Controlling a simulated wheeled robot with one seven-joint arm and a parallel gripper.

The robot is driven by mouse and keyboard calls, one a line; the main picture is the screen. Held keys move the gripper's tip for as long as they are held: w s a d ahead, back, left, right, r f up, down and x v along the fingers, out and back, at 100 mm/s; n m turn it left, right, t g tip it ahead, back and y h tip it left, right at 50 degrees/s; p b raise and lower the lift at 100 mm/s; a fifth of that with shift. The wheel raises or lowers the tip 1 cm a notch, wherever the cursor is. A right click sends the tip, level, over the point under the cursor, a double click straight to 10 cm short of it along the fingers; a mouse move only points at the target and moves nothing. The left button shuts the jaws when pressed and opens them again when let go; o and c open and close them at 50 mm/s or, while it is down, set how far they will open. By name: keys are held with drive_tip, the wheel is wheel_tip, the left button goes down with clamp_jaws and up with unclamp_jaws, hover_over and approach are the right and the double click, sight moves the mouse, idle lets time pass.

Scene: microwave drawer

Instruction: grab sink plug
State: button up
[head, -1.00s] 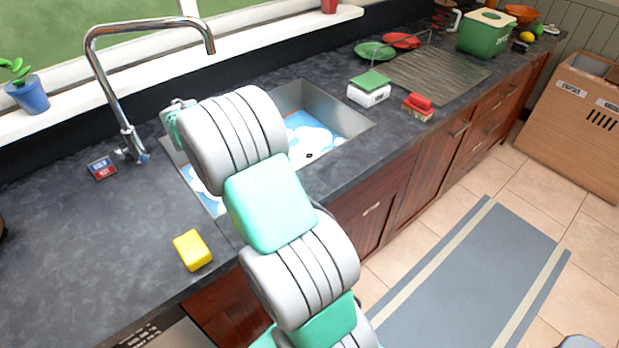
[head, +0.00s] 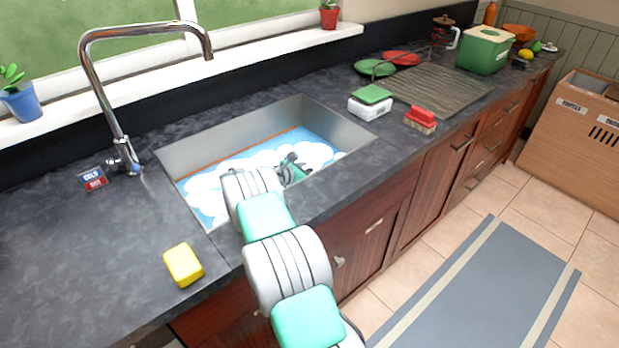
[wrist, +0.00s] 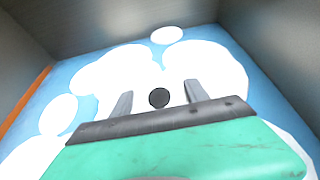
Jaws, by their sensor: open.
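The sink plug (wrist: 159,97) is a small dark round disc on the sink floor, seen in the wrist view. My gripper (wrist: 157,92) is open, with its two grey fingers on either side of the plug in that picture. I cannot tell how far above the plug the fingertips are. In the head view my gripper (head: 291,165) is down inside the sink (head: 262,124). The plug cannot be made out there, behind or beside my gripper. The sink floor is blue with white cloud shapes.
A chrome faucet (head: 105,95) stands at the sink's back left. A yellow sponge (head: 183,265) lies on the counter in front. Steel sink walls surround my gripper.

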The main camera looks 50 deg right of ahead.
clamp_jaws()
idle(0.5)
